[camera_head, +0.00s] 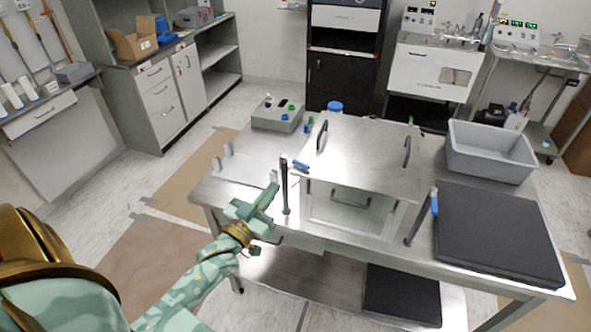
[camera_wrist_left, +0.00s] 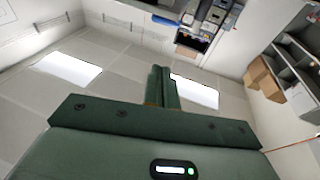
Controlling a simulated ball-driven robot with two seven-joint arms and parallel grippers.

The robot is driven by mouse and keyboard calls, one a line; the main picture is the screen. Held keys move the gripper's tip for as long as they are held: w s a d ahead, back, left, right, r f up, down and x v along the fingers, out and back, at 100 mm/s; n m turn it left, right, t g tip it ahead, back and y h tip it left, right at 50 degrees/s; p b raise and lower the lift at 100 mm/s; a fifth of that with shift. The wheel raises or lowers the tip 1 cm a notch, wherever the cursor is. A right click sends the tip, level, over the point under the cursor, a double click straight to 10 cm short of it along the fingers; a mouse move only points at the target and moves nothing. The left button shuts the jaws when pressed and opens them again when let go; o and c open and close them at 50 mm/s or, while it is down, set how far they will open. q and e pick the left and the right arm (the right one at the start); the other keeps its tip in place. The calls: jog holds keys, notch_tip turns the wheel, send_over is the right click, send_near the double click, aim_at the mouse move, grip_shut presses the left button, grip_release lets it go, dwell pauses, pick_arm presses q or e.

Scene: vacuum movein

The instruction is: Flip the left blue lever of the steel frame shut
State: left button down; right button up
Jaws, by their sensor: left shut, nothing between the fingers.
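The steel frame (camera_head: 285,197) stands at the front of the steel table, with a thin upright post at its left. The left blue lever (camera_head: 300,165) is at the top of that post and sticks out to the right, roughly level. A second blue lever (camera_head: 434,203) is on the right post and hangs upright. My left gripper (camera_head: 273,190) is shut and empty, just left of the left post and a little below the left lever. Its closed fingers also show in the left wrist view (camera_wrist_left: 162,85), where no lever is seen. My right gripper is not in view.
A steel box (camera_head: 365,150) with black handles stands behind the posts. A black pad (camera_head: 495,235) and a grey tub (camera_head: 490,150) are on the right of the table. A grey-green device (camera_head: 277,117) is at the back left.

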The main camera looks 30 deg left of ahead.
aim_at(299, 174)
pick_arm(q)
jog(key=w+f, duration=0.1)
jog(key=w, duration=0.9)
jog(key=shift+b, duration=0.3)
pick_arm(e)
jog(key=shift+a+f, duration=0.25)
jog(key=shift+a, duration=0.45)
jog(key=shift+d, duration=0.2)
pick_arm(q)
jog(key=shift+w+d, duration=0.4)
jog(key=shift+w, duration=0.45)
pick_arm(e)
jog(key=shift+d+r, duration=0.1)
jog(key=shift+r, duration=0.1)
